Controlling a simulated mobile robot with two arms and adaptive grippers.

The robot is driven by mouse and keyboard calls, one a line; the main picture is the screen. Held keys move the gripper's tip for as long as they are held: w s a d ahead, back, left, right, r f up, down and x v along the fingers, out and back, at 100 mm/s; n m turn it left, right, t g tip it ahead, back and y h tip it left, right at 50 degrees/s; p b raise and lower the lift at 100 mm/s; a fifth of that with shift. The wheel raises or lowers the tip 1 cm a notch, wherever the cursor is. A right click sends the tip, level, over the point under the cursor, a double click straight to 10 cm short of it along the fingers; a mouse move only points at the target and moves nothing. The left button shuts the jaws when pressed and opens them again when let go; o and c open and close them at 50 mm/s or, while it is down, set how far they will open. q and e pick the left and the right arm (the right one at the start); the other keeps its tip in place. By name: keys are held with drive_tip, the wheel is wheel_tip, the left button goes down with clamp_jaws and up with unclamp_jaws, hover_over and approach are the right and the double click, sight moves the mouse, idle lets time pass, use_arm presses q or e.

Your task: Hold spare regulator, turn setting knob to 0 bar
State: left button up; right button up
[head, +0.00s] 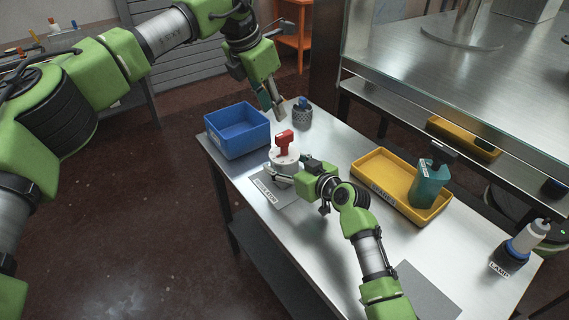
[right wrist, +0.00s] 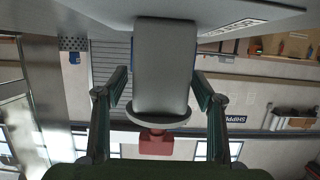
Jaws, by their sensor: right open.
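The regulator (head: 285,158) is a pale upright cylinder with a flange and a red T-shaped setting knob (head: 284,141) on top. It stands on a grey mat near the table's left side. My right gripper (head: 284,176) is low at the regulator. In the right wrist view the regulator body (right wrist: 165,70) sits between my two spread fingers, with gaps on both sides, and the red knob (right wrist: 156,142) shows below the flange. My left gripper (head: 273,112) hangs above and behind the knob, pointing down, its fingers apart and empty.
A blue bin (head: 212,143) stands behind left, a perforated cup (head: 302,119) behind. A yellow tray (head: 396,208) on the right holds a teal item with a black top (head: 430,182).

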drive_tip(key=shift+w+a, duration=0.1)
drive_tip(key=shift+w, duration=0.05)
clamp_jaws()
drive_tip(key=c, duration=1.2)
unclamp_jaws()
drive_tip(key=shift+c, duration=1.2)
drive_tip(key=shift+f, duration=0.1)
